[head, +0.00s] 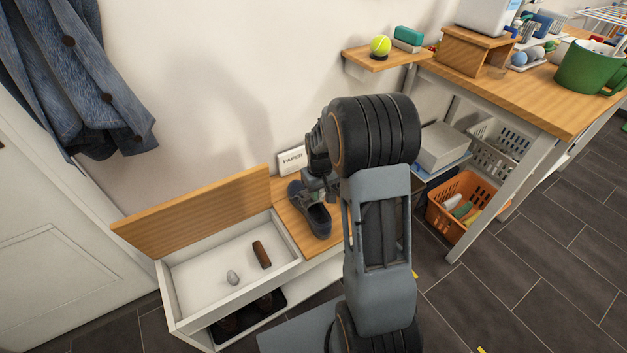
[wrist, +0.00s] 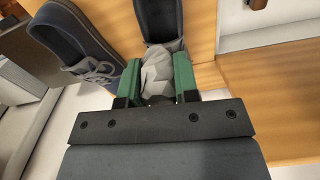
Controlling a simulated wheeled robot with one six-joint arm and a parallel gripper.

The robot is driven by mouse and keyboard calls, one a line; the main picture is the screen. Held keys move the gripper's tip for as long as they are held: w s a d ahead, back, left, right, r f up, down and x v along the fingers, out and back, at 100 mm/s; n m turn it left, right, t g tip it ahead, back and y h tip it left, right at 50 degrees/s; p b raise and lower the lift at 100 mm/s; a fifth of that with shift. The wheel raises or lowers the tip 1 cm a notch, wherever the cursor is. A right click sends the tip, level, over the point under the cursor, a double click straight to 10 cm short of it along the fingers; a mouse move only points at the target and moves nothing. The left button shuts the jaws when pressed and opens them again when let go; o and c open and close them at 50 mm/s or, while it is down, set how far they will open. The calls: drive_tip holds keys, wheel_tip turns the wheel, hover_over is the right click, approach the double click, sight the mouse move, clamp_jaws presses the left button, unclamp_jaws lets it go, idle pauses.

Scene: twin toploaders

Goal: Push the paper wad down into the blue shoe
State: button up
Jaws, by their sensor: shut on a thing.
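My gripper (wrist: 157,78) has its two green fingers shut on a pale grey crumpled paper wad (wrist: 166,72). The wad sits at the near end of a dark blue shoe (wrist: 156,18), over or in its opening; I cannot tell how deep. This shoe also shows in the head view (head: 319,222), on the wooden bench top, just below my gripper (head: 316,189). A second dark blue shoe (wrist: 72,38) with grey laces lies to the left in the wrist view, apart from the wad. In the head view my arm hides the wad.
A white sign reading PAPER (head: 291,160) stands behind the shoes. Left of them is an open bench compartment (head: 190,270) with a brown block (head: 261,254) and a grey egg-shaped thing (head: 233,277). An orange basket (head: 436,215) stands under the table at right.

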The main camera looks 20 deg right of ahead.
drive_tip(key=shift+a+f+b, duration=0.1)
drive_tip(key=shift+f+b, duration=1.15)
drive_tip(key=shift+f, duration=0.3)
drive_tip(key=shift+f+b, duration=1)
drive_tip(key=shift+f, duration=0.3)
drive_tip(key=shift+s+f, duration=0.1)
drive_tip(key=shift+f, duration=0.2)
drive_tip(key=o, duration=1)
drive_tip(key=shift+c, duration=0.2)
drive_tip(key=shift+r, duration=0.15)
wheel_tip(320, 180, up, 8)
drive_tip(key=p, duration=0.6)
